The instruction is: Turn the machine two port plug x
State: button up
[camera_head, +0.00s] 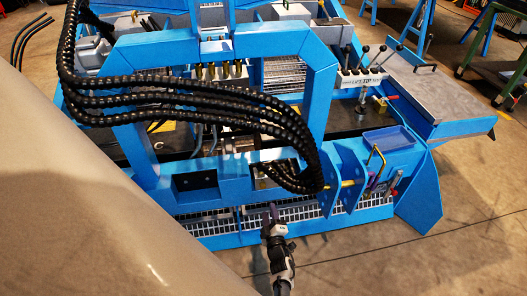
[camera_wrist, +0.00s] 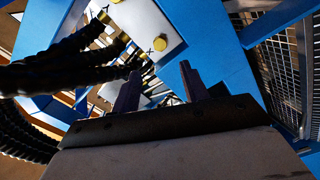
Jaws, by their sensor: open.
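The machine (camera_head: 135,55) is a blue steel frame with black hoses. In the wrist view, a pale plate (camera_wrist: 138,20) on it bears brass plugs and the letters X and Y. One brass plug (camera_wrist: 160,43) sits to the upper right of the X mark, and another brass plug (camera_wrist: 147,67) sits below it. I cannot tell for sure which is port plug x. My gripper (camera_wrist: 160,72) is open and empty, its two dark fingers pointing toward the plate, apart from the plugs as far as I can see. In the head view, my gripper (camera_head: 271,211) is at the machine's front, before the grating.
Thick black hoses (camera_head: 190,100) loop across the machine's front, and hoses (camera_wrist: 60,55) crowd the left of the wrist view. Blue beams (camera_wrist: 210,45) flank the plate. A lever bank (camera_head: 362,75) stands at the right. The floor (camera_head: 470,230) at lower right is clear.

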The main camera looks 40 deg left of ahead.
aim_at(263, 187)
jog(key=b+x, duration=0.2)
jog(key=x, duration=0.9)
jog(key=shift+b, duration=0.4)
grip_shut()
